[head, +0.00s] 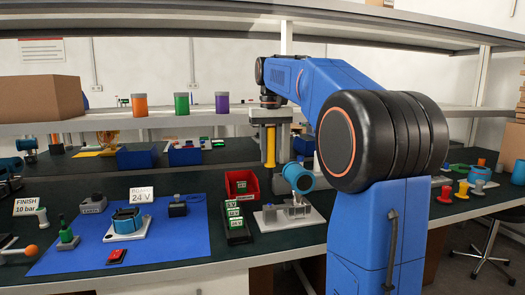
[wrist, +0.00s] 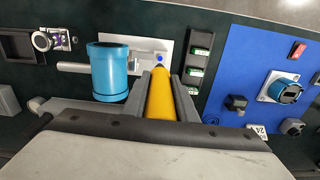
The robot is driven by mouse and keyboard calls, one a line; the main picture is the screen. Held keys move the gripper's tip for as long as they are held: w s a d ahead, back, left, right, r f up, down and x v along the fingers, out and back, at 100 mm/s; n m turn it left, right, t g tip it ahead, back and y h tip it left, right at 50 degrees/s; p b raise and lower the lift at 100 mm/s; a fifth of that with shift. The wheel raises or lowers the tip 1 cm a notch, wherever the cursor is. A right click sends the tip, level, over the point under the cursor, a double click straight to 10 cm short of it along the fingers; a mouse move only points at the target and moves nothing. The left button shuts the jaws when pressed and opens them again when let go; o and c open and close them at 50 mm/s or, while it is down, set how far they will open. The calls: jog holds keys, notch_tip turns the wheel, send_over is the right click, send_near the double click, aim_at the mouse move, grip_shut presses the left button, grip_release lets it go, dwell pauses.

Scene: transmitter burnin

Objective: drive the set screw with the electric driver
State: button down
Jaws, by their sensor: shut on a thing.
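My gripper (head: 270,123) is shut on the yellow electric driver (head: 270,147), which hangs upright, tip down, over the bench. In the wrist view the driver (wrist: 161,98) lies between the two grey fingers, and a small blue spot shows by its far end. A teal cylindrical transmitter (head: 297,177) sits tilted in a pale fixture (head: 277,219) on the dark bench. In the wrist view the transmitter (wrist: 110,72) is just left of the driver, over the white fixture plate (wrist: 146,48). I cannot make out the set screw, nor whether the driver tip touches anything.
A black rack (head: 237,233) with several green-labelled parts stands left of the fixture, with a red bin (head: 241,184) behind it. A shelf (head: 160,121) runs behind.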

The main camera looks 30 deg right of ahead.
aim_at(270, 178)
dwell(0.4)
jog(key=shift+f, duration=2.45)
jog(key=shift+f, duration=1.35)
dwell(2.0)
jog(key=shift+r, duration=0.15)
dwell(0.6)
jog(key=shift+r, duration=3.5)
